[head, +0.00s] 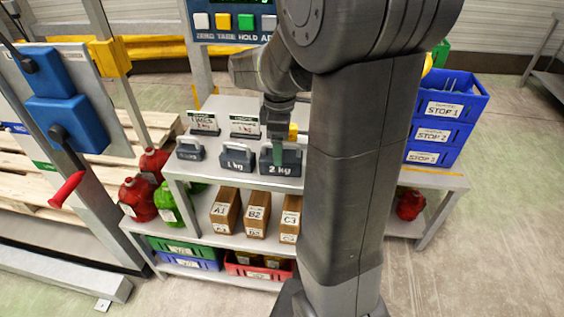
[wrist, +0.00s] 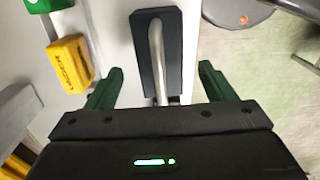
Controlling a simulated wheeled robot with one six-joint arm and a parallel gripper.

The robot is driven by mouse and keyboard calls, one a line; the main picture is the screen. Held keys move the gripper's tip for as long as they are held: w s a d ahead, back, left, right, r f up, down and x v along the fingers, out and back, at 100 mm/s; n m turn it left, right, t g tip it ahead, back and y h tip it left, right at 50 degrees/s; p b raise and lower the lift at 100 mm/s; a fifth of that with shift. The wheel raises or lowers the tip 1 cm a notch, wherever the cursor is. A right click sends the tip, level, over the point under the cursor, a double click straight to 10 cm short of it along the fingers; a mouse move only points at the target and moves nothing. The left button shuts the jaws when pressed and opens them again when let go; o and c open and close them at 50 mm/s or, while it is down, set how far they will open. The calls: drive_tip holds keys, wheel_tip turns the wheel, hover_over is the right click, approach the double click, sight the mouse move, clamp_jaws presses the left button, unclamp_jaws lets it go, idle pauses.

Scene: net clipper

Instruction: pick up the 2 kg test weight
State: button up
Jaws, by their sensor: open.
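The 2 kg test weight (head: 283,169) is a dark block with a silver handle, marked "2 kg". It stands at the right of a row of weights on the white top shelf (head: 240,104). My gripper (head: 278,152) is above and at the weight, pointing down, with a green finger in front of its handle. In the wrist view the weight (wrist: 173,58) and its handle lie between the two green fingers of my open gripper (wrist: 160,72). Gaps show on both sides, so the fingers look apart from the handle. My arm hides the area right of the weight.
A 1 kg weight (head: 237,158) and a smaller weight (head: 190,149) stand to the left, with label cards behind. A yellow block (wrist: 73,62) is near the left finger. Blue bins (head: 445,115) are at right. Brown boxes (head: 256,213) fill the lower shelf.

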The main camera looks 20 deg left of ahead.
drive_tip(key=shift+d+f, duration=0.1)
drive_tip(key=shift+f, duration=0.3)
wheel_tip(320, 180, down, 4)
drive_tip(key=shift+f, duration=0.25)
clamp_jaws()
drive_tip(key=shift+w+r, duration=0.1)
drive_tip(key=shift+r, duration=0.05)
